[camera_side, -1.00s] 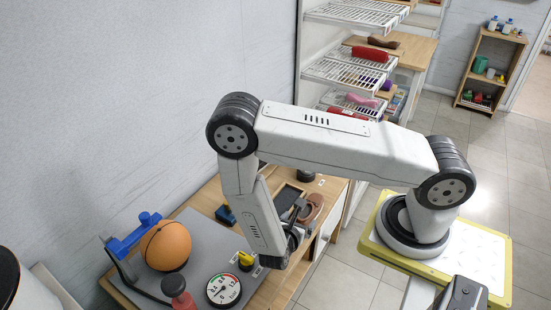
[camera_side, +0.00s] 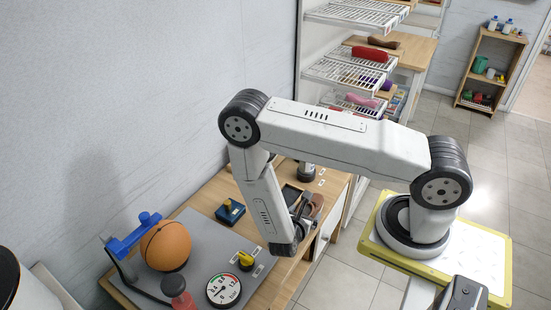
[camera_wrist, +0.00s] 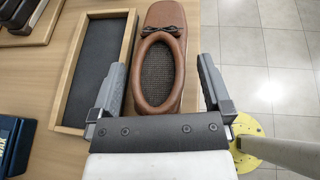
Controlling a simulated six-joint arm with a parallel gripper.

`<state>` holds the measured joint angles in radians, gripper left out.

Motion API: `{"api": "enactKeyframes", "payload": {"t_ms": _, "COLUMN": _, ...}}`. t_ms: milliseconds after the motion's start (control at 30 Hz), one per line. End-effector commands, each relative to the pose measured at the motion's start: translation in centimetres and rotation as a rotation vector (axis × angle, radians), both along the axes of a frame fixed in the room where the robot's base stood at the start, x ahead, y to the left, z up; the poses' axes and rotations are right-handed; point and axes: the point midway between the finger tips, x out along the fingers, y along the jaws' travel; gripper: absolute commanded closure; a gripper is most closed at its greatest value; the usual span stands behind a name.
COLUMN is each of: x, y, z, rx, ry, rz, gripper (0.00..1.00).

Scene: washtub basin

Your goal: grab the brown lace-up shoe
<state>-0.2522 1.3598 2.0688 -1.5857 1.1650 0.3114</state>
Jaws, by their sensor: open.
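The brown lace-up shoe (camera_wrist: 173,22) lies on the wooden table in the wrist view, its dark-laced toe end pointing away and its oval opening nearer me. My gripper (camera_wrist: 162,80) is open, with one grey finger to the left of the shoe and the other to its right. The heel end lies between the fingers, and I cannot tell the height gap. In the side view the shoe (camera_side: 317,204) is partly hidden behind my gripper (camera_side: 304,212) at the table's right edge.
A wood-framed tray with a dark base (camera_wrist: 95,75) lies close left of the shoe. A blue box (camera_wrist: 14,142) sits farther left. The table edge is just right of the shoe, with tiled floor beyond. An orange ball (camera_side: 166,245) and a gauge (camera_side: 223,290) are on the grey board.

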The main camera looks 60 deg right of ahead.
Motion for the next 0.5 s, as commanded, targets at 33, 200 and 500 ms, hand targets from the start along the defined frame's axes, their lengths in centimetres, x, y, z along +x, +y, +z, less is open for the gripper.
{"api": "enactKeyframes", "payload": {"t_ms": 33, "x": 0.01, "y": 0.01, "z": 0.00, "rx": 0.000, "ry": 0.000, "rz": 0.000, "gripper": 0.00}}
{"api": "enactKeyframes", "payload": {"t_ms": 200, "x": 0.00, "y": 0.02, "z": 0.00, "rx": 0.000, "ry": 0.000, "rz": 0.000, "gripper": 0.00}}
{"api": "enactKeyframes", "payload": {"t_ms": 500, "x": 0.00, "y": 0.03, "z": 0.00, "rx": 0.000, "ry": 0.000, "rz": 0.000, "gripper": 0.67}}
